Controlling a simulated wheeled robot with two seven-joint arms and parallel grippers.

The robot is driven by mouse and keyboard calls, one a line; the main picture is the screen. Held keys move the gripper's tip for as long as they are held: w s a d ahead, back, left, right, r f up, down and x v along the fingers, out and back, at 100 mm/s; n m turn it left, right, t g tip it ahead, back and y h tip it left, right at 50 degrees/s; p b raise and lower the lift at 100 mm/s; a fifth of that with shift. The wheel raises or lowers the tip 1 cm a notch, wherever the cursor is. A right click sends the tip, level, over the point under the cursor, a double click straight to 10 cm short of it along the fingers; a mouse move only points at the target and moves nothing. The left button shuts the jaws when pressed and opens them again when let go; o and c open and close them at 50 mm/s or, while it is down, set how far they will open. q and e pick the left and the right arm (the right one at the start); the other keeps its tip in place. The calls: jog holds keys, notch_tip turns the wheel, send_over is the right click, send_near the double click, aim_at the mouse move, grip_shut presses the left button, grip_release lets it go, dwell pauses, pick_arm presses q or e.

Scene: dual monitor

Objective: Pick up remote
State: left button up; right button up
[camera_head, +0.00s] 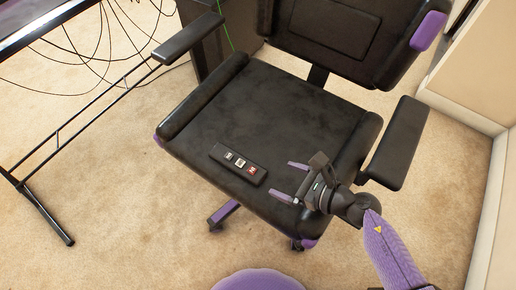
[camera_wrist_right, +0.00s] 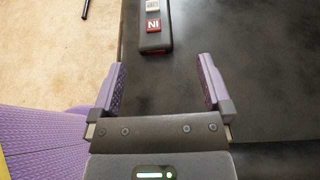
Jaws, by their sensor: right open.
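The remote (camera_head: 238,164) is a small dark bar with white, pale and red buttons. It lies on the black seat (camera_head: 270,110) of an office chair, near the seat's front edge. My right gripper (camera_head: 286,181) is open and empty, just right of the remote, with its fingers pointing toward the left. In the right wrist view the remote (camera_wrist_right: 154,30) shows at the top, ahead of and between the two purple fingers (camera_wrist_right: 163,85), with its red button nearest. The gripper and remote are apart. My left gripper is not in view.
The chair has armrests at left (camera_head: 188,40) and right (camera_head: 398,143), and a backrest (camera_head: 345,30) behind. A desk frame with hanging cables (camera_head: 85,125) stands at left. A pale wall (camera_head: 478,75) is at right. The seat around the remote is clear.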

aim_at(254, 171)
jog(key=b+x, duration=0.1)
jog(key=x, duration=0.2)
jog(key=b+x, duration=0.1)
jog(key=x, duration=0.2)
jog(key=s+b+x, duration=0.1)
jog(key=b+x, duration=0.1)
jog(key=x, duration=0.1)
jog(key=shift+w+a+f, duration=0.15)
jog(key=shift+a+f, duration=0.15)
jog(key=shift+a+r, duration=0.1)
jog(key=c, duration=0.3)
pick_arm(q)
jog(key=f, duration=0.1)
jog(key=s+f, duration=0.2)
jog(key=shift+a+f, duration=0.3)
pick_arm(e)
jog(key=c, duration=1)
